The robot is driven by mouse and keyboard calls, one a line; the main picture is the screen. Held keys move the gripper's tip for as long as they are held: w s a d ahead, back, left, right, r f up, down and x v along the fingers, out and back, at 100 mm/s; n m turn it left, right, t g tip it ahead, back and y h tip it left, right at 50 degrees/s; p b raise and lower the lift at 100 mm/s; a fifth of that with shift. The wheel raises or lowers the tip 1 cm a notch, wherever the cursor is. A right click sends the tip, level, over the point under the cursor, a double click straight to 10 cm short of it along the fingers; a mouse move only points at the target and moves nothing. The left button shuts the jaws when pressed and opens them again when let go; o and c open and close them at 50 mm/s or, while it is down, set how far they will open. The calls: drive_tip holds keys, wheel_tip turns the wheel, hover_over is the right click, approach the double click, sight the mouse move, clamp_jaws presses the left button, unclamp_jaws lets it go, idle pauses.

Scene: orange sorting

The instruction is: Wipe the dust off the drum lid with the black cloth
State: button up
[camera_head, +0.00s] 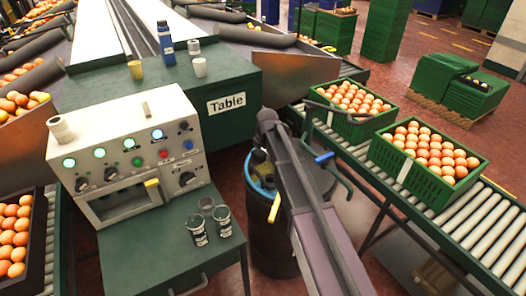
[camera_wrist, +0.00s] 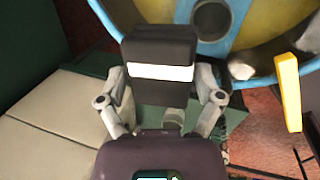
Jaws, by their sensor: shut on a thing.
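My gripper (camera_wrist: 161,88) is shut on a black, block-shaped thing (camera_wrist: 158,48) with a white band across it. I cannot tell whether this is the black cloth, and no other black cloth shows. The drum (camera_head: 272,240) is dark and stands right of the control console. Its round top with a blue rim (camera_head: 258,188) and yellow parts is partly hidden by my arm. In the wrist view the blue and yellow round top (camera_wrist: 262,52) is at the upper right, beyond the held thing. I cannot tell whether they touch. Dust cannot be made out clearly.
A yellow handle (camera_wrist: 288,90) stands close on the right of my gripper. The control console (camera_head: 130,150) with several jars on its lower shelf is left of the drum. A roller conveyor (camera_head: 440,205) with green crates of oranges (camera_head: 425,172) runs along the right.

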wheel_tip(320, 180, up, 28)
drive_tip(key=p, duration=2.7)
drive_tip(key=shift+p, duration=0.35)
drive_tip(key=shift+f, duration=0.1)
drive_tip(key=shift+d, duration=0.15)
